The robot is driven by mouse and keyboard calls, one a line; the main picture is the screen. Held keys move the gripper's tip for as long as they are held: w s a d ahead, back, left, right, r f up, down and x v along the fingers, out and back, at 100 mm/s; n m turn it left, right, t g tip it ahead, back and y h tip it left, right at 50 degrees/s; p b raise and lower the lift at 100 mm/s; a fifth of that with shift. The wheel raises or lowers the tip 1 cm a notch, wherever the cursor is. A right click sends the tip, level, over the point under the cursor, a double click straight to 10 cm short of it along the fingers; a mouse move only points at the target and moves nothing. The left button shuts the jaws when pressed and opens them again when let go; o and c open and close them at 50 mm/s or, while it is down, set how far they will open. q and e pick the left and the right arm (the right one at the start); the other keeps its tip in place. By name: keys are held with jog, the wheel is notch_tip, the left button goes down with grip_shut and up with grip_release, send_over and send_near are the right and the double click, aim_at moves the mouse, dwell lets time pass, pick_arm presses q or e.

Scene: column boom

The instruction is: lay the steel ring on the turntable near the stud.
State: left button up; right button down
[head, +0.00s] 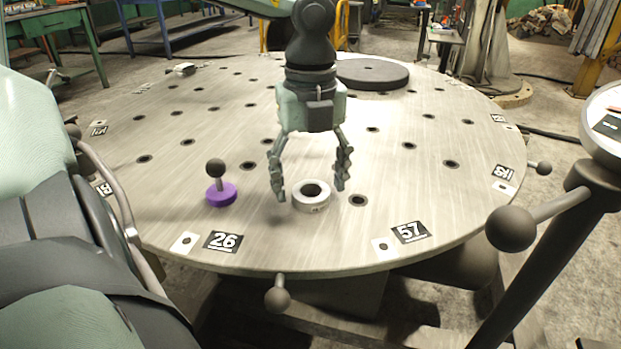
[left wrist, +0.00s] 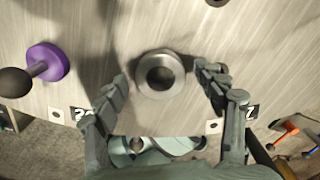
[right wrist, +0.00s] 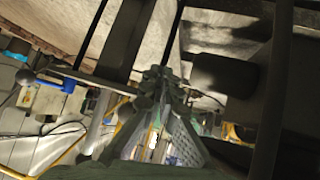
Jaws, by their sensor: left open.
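The steel ring (head: 312,207) lies flat on the round steel turntable (head: 230,130), near its front edge, beside a dark hole. In the left wrist view the ring (left wrist: 144,82) sits between the fingertips, with a gap on each side. My left gripper (head: 310,192) is open above the ring, pointing down; its fingers (left wrist: 161,72) touch nothing I can see. The stud (head: 221,194), with a purple round base and a dark ball top, stands left of the ring, clear of it. It also shows in the left wrist view (left wrist: 48,62). My right gripper (right wrist: 160,76) looks shut and empty, away from the tabletop.
A dark round disc (head: 371,74) lies at the back of the turntable. Number plates 26 (head: 223,241) and 57 (head: 410,232) mark the front rim. Ball-ended handles (head: 278,297) stick out around the edge. A dark post with a gauge stands at right. The turntable's middle is mostly free.

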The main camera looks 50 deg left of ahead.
aim_at(311, 189)
pick_arm(q)
notch_tip(311, 189, up, 12)
jog(key=shift+p, duration=0.45)
pick_arm(e)
jog(key=s+d+f+g+h, duration=0.1)
jog(key=s+d+f+g, duration=0.2)
jog(key=s+d, duration=0.1)
jog(key=shift+s+m, duration=0.2)
jog(key=shift+m, duration=0.1)
jog(key=shift+f, duration=0.1)
